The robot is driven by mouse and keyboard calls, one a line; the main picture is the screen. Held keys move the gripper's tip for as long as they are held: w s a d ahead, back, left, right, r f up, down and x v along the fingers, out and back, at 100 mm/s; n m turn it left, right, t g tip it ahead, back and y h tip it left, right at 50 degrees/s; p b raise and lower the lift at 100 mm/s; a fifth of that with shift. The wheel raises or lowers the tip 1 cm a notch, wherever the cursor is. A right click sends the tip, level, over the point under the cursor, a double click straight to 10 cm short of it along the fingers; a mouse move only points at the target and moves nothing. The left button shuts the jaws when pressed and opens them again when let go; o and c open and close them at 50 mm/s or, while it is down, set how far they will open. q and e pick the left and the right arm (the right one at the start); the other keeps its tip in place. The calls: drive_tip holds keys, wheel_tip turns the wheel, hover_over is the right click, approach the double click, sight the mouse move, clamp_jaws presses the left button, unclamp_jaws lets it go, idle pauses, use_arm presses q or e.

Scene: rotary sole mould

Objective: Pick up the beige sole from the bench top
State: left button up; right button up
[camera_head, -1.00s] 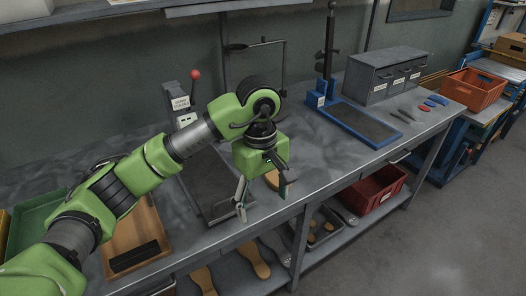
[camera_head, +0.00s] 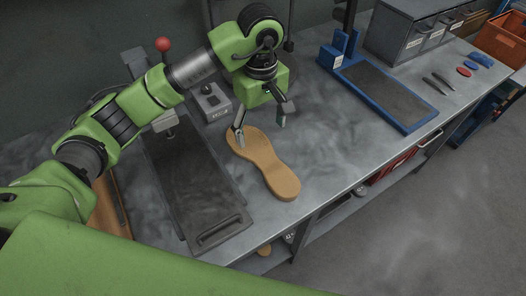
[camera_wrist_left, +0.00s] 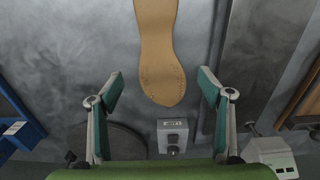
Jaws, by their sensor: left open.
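The beige sole (camera_head: 266,164) lies flat on the grey bench top (camera_head: 330,141), right of a dark press plate. My left gripper (camera_head: 260,133) is open and empty above the sole's far end in the head view. In the left wrist view the sole (camera_wrist_left: 159,50) runs down from the top edge, and its rounded end lies between the lines of the two spread fingers (camera_wrist_left: 159,88). The fingers do not appear to touch it. The top end of the sole is cut off in that view. My right gripper is not in view.
A dark press plate (camera_head: 192,182) lies left of the sole. A small grey control box (camera_head: 211,103) stands behind it. A blue-framed press (camera_head: 385,92) and a grey drawer cabinet (camera_head: 412,38) stand to the right. Bench room right of the sole is clear.

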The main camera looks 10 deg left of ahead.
sight(264, 156)
use_arm(q)
wheel_tip(264, 156, down, 3)
drive_tip(key=shift+s+f+p, duration=0.1)
drive_tip(key=shift+p, duration=0.2)
drive_tip(key=f, duration=0.2)
drive_tip(key=p, duration=0.1)
drive_tip(key=shift+d+f, duration=0.25)
drive_tip(key=shift+f, duration=0.15)
drive_tip(key=f, duration=0.1)
drive_tip(key=f+p, duration=0.1)
drive_tip(key=f, duration=0.1)
drive_tip(key=shift+s+d+f+p, duration=0.1)
drive_tip(key=shift+d+f+p, duration=0.1)
drive_tip(key=shift+d+p, duration=0.1)
drive_tip(key=shift+a+f, duration=0.1)
drive_tip(key=shift+f, duration=0.25)
drive_tip(key=c, duration=1.4)
drive_tip(key=shift+o, duration=0.2)
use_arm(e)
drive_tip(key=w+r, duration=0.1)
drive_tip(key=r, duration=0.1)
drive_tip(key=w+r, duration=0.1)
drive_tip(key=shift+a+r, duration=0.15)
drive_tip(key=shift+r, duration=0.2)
